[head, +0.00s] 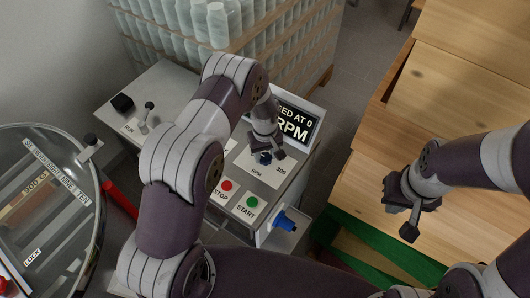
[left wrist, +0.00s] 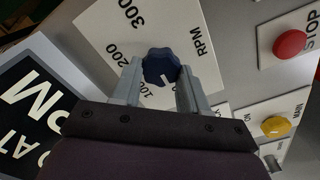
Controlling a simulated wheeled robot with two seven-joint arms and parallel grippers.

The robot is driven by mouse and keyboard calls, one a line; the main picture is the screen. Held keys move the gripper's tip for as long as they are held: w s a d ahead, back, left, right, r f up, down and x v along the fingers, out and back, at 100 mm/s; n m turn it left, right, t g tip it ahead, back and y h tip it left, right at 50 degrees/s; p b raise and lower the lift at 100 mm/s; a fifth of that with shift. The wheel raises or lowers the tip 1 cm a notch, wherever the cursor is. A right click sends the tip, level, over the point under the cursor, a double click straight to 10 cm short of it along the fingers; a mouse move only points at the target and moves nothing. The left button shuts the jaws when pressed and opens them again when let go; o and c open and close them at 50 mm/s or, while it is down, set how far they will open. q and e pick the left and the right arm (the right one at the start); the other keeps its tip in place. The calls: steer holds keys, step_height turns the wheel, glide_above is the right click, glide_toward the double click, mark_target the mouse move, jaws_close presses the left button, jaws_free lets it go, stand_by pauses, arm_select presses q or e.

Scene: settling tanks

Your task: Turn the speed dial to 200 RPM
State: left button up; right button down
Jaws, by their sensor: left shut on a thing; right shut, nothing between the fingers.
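The speed dial is a dark blue lobed knob (left wrist: 160,67) on a white plate (left wrist: 98,28) marked 100, 200, 300 and RPM. Its white mark points toward the lower right in the left wrist view, away from the 200. My left gripper (left wrist: 159,78) is shut on the knob, one finger on each side; in the head view this gripper (head: 265,152) is over the panel and hides part of the knob. A display (head: 297,122) behind it reads "...EED AT 0 RPM". My right gripper (head: 409,212) is shut and empty above the wooden surface at right.
A red STOP button (head: 226,186) and green START button (head: 252,202) lie just in front of the dial. A yellow button (left wrist: 275,126) shows in the left wrist view. A blue knob (head: 284,222) is on the panel's front side. A round tank (head: 45,215) stands at left, and bottles behind.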

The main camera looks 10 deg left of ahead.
arm_select(q)
steer(key=shift+m, duration=0.3)
steer(key=shift+f+m+b, duration=0.1)
steer(key=shift+m+b, duration=0.6)
steer(key=shift+m, duration=0.2)
steer(key=m+b, duration=0.1)
steer(key=m, duration=0.1)
steer(key=shift+d+m, duration=0.1)
steer(key=shift+m, duration=0.3)
steer(key=m+b, duration=0.1)
steer(key=m, duration=0.5)
steer(key=shift+d+b, duration=0.1)
steer(key=shift+b, duration=0.3)
steer(key=m+b, duration=0.1)
steer(key=m, duration=0.5)
steer(key=shift+m, duration=0.3)
steer(key=m, duration=0.5)
steer(key=shift+s+d+m+b, duration=0.1)
steer(key=shift+m+b, duration=0.2)
steer(key=shift+b, duration=0.05)
steer(key=shift+m, duration=0.3)
steer(key=o, duration=1.1)
steer(key=shift+c, duration=0.2)
